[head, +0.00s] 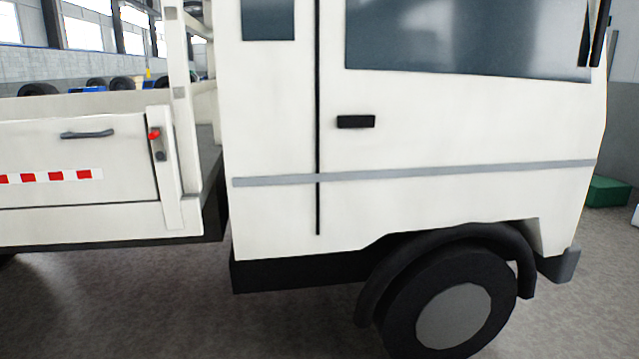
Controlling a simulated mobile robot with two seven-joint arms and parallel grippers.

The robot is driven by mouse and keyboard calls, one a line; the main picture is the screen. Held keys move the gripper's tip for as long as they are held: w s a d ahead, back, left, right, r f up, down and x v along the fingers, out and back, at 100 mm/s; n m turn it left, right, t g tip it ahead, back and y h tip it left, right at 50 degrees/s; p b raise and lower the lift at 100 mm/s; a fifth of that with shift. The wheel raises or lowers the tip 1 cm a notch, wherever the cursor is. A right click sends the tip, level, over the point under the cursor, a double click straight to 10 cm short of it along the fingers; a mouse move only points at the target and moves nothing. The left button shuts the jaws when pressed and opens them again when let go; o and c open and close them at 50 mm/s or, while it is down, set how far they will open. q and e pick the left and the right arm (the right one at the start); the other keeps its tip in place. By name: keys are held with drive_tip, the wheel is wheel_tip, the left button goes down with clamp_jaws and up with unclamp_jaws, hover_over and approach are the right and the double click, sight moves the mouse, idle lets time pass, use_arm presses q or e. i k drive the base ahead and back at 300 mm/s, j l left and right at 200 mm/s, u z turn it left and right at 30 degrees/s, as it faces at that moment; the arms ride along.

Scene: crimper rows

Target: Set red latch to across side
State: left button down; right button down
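A small red latch (154,134) sits on the white upright post (172,180) at the right end of the truck's side panel, in the left part of the head view. It is small, and I cannot tell exactly how its lever is turned. A dark round fitting (160,156) is just below it on the same post. Neither of my grippers shows in this view.
The white truck cab (270,130) fills the middle and right, with a black door handle (356,121) and a front wheel (450,305). The side panel (80,150) has a grey handle (87,134). Grey floor (120,300) in front is clear. A green box (608,191) stands far right.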

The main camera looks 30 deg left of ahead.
sight(156, 134)
drive_tip(key=i+j+u, duration=0.1)
drive_tip(key=i+u, duration=0.15)
drive_tip(key=u, duration=0.2)
drive_tip(key=i+u, duration=0.55)
drive_tip(key=u, duration=0.3)
drive_tip(key=i+j+u, duration=0.1)
drive_tip(key=i+u, duration=0.15)
drive_tip(key=u, duration=0.15)
drive_tip(key=i+u, duration=0.25)
drive_tip(key=u, duration=0.2)
drive_tip(key=i+u, duration=0.25)
drive_tip(key=u, duration=0.15)
drive_tip(key=i+u, duration=0.3)
drive_tip(key=z, duration=0.45)
drive_tip(key=i+l, duration=0.05)
